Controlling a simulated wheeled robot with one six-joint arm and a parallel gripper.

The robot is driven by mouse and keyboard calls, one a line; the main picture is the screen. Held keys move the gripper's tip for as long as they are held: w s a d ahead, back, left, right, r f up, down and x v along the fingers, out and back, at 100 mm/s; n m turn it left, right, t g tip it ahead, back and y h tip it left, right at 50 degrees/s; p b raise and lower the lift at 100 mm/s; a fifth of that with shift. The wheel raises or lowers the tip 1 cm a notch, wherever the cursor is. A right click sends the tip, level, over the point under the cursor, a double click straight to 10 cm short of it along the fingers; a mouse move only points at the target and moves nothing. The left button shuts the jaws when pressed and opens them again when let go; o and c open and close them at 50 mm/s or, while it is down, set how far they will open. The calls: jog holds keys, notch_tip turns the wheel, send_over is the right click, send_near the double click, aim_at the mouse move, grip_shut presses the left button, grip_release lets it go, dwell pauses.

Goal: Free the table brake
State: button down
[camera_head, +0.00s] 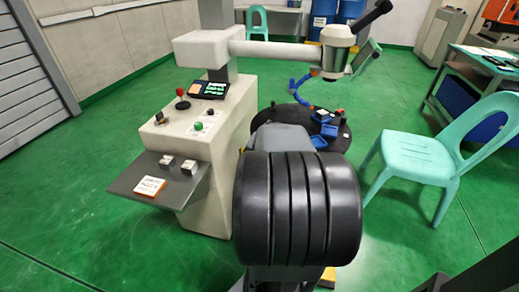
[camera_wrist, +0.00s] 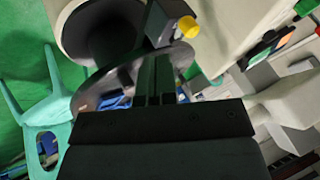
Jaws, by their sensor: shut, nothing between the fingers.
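In the head view a round black table (camera_head: 342,138) stands beside the beige machine cabinet. Its front left part is hidden behind my arm. In the wrist view a round grey disc (camera_wrist: 90,98) shows behind my gripper (camera_wrist: 158,62), with a dark round body (camera_wrist: 95,35) above it. A dark block with a yellow knob (camera_wrist: 187,27) is close to the fingertips, to their upper right. I cannot tell for sure whether this knob is the table brake, or whether the fingers touch the block. My gripper is shut and empty. In the head view it is hidden behind my arm.
The cabinet (camera_head: 215,165) carries a red mushroom button (camera_head: 181,92), a screen (camera_head: 209,89) and a shelf (camera_head: 150,183). A beige arm (camera_head: 270,49) with a head (camera_head: 338,45) reaches over the table. A green chair (camera_head: 428,155) stands close on the right. Floor is free at left.

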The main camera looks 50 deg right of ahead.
jog(key=shift+a+p+v, duration=0.15)
jog(key=shift+p+v, duration=0.05)
jog(key=shift+v, duration=0.75)
jog(key=shift+a+p+v, duration=0.1)
jog(key=shift+p+v, duration=0.1)
jog(key=shift+v, duration=0.75)
jog(key=shift+w, duration=0.1)
jog(key=s+a+r+n+g+y+p, duration=0.1)
jog(key=a+r+n+p, duration=0.6)
jog(key=a, duration=0.5)
jog(key=s+a+r+n+g+y+p, duration=0.2)
jog(key=a+r+n+p, duration=0.5)
jog(key=a+r+p, duration=0.3)
jog(key=a+p, duration=0.1)
jog(key=a, duration=0.2)
jog(key=shift+r, duration=0.35)
jog(key=shift+s+d, duration=0.15)
